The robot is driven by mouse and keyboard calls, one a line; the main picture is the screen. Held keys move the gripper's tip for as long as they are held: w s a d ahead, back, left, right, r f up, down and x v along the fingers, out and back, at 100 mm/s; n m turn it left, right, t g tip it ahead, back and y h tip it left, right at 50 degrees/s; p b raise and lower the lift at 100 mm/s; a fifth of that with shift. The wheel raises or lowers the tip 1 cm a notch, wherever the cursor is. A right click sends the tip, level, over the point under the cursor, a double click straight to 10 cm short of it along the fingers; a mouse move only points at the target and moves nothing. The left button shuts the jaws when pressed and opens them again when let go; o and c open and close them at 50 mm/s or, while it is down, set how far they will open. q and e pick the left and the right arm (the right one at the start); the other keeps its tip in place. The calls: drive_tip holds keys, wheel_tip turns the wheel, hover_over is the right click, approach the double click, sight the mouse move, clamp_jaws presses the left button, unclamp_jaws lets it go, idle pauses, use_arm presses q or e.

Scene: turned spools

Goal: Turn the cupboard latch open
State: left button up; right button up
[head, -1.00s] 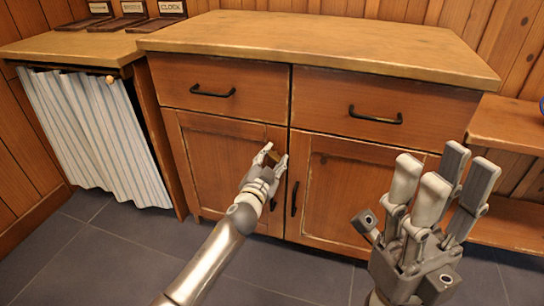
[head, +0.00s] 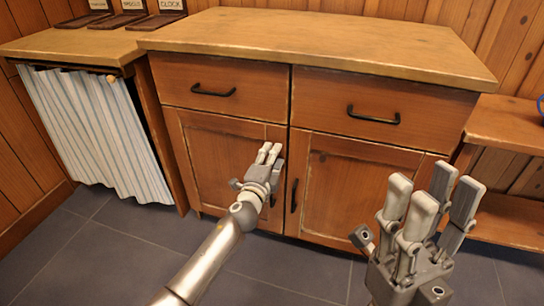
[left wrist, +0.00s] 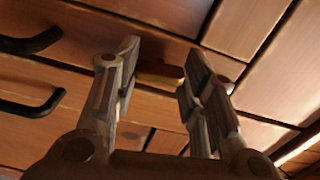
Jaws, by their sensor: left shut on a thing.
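The cupboard (head: 225,150) has two lower doors under two drawers. The latch (left wrist: 160,73), a small wooden turn-piece, shows in the left wrist view between my left fingers. My left gripper (head: 268,153) is at the upper part of the left door, near the gap between the doors, and is shut on the latch. In the head view the latch is hidden behind my fingers. Both doors look closed. My right gripper (head: 431,190) is open and empty, in front of the right door and apart from it.
Black handles stand on the left drawer (head: 213,92) and right drawer (head: 374,115), and upright door handles (head: 294,196) sit near the middle gap. A striped curtain (head: 100,135) hangs at left and a wooden shelf (head: 505,125) stands at right. The tiled floor in front is clear.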

use_arm(q)
drive_tip(key=shift+m, duration=0.6)
drive_tip(key=o, duration=1)
drive_tip(key=shift+s, duration=0.1)
drive_tip(key=v, duration=1.2)
